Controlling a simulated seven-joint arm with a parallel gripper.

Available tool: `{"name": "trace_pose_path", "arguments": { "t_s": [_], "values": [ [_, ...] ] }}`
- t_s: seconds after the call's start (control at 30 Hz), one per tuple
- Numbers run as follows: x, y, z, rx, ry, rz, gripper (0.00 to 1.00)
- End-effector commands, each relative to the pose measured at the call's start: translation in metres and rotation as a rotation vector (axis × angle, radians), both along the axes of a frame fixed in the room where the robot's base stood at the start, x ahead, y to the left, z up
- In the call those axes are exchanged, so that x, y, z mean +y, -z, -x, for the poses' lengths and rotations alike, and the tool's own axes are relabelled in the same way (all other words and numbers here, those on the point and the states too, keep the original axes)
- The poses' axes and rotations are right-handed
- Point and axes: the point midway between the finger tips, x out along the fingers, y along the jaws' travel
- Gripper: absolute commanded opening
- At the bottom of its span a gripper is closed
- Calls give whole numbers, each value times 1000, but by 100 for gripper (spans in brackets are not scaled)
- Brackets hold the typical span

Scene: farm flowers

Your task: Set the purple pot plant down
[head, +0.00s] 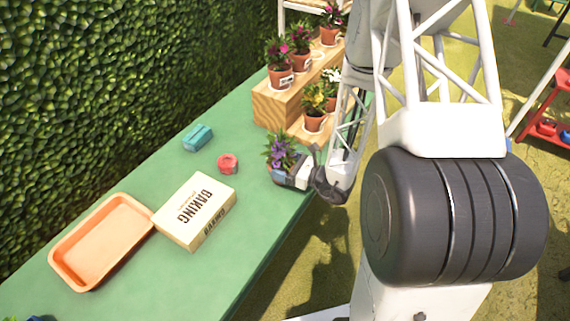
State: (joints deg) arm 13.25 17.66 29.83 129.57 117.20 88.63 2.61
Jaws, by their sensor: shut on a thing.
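The purple pot plant (280,150) has violet flowers and green leaves and appears upright near the right edge of the green table (185,275). My gripper (285,173) is shut on it at pot height. The gripper hides most of the pot, so I cannot tell whether its base touches the table.
A wooden stepped stand (270,106) with several potted flowers is behind it. A red round object (228,163), a blue block (198,138), a baking box (197,212) and an orange tray (62,265) lie left. A hedge (90,90) borders the left.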

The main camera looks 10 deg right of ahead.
Motion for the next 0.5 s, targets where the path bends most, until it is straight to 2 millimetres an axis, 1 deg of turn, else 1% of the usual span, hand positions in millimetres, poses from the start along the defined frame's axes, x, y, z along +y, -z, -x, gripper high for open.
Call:
{"name": "trace_pose_path", "arguments": {
  "t_s": [0.07, 0.1, 0.13, 0.17, 0.5],
  "values": [
    [0, 2, 0, 1, 0, -1, 53],
    [0, 2, 0, 1, 0, -1, 94],
    [0, 2, 0, 1, 0, -1, 99],
    [0, 2, 0, 1, 0, -1, 100],
    [0, -1, 0, -1, 0, 1, 100]
  ]
}}
